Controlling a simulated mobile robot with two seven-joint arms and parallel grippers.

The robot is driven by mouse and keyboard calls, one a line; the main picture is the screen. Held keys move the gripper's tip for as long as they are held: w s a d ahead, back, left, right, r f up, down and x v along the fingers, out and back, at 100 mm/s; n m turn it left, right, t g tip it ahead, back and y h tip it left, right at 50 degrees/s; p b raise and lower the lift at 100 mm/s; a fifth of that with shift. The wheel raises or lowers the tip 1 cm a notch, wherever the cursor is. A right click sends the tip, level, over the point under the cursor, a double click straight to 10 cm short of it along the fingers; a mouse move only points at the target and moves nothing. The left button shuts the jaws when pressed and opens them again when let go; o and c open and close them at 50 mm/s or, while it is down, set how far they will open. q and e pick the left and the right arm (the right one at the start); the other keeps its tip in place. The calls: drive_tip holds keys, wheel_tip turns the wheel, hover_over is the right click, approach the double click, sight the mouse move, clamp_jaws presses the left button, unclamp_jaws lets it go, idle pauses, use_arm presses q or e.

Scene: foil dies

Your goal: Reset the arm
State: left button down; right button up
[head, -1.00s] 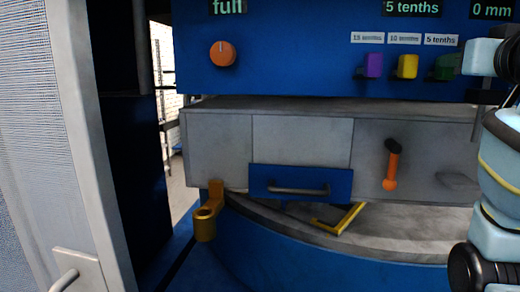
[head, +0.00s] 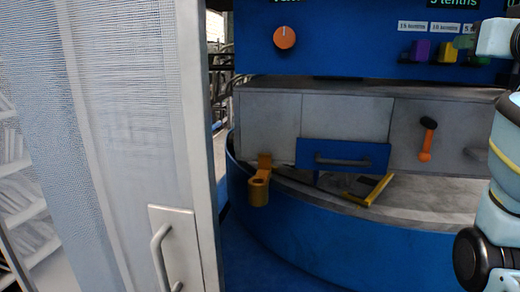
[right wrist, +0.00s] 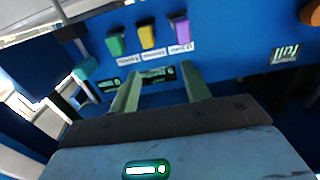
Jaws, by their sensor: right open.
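I cannot tell the distance from the fingertips to the panel. My left gripper is not in view.
A grey machine housing (head: 345,115) has a blue drawer front (head: 343,154) and an orange lever (head: 426,140). A yellow-orange bracket (head: 259,188) sticks out at the round blue base. A tall pale door with a handle (head: 162,258) stands close on the left.

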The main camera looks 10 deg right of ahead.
drive_tip(key=w+a+f+n+g+y, duration=0.1)
drive_tip(key=w+a+f+n, duration=0.3)
drive_tip(key=f, duration=0.7)
drive_tip(key=w+a+f+m+g+y, duration=0.1)
drive_tip(key=w+f, duration=0.6)
drive_tip(key=f, duration=0.4)
drive_tip(key=s+a+f+n+g+y, duration=0.1)
drive_tip(key=a+f, duration=0.2)
drive_tip(key=f, duration=0.9)
drive_tip(key=s+a+f+n+g+y, duration=0.1)
drive_tip(key=a+f, duration=0.2)
drive_tip(key=f, duration=1)
drive_tip(key=s+a+f+n+g+y, duration=0.1)
drive_tip(key=s+a+f, duration=0.2)
drive_tip(key=s+f, duration=0.6)
drive_tip(key=s+a+f+g+y, duration=0.15)
drive_tip(key=s+f, duration=0.35)
drive_tip(key=f, duration=0.7)
drive_tip(key=s+a+f, duration=0.2)
drive_tip(key=s+f, duration=0.3)
drive_tip(key=s, duration=0.4)
drive_tip(key=s+a+f+g, duration=0.1)
drive_tip(key=s+a+f, duration=0.2)
drive_tip(key=s, duration=0.7)
wheel_tip(320, 180, down, 3)
drive_tip(key=shift+s+a+r+y, duration=0.15)
drive_tip(key=shift+r+y, duration=0.05)
drive_tip(key=shift+y, duration=0.25)
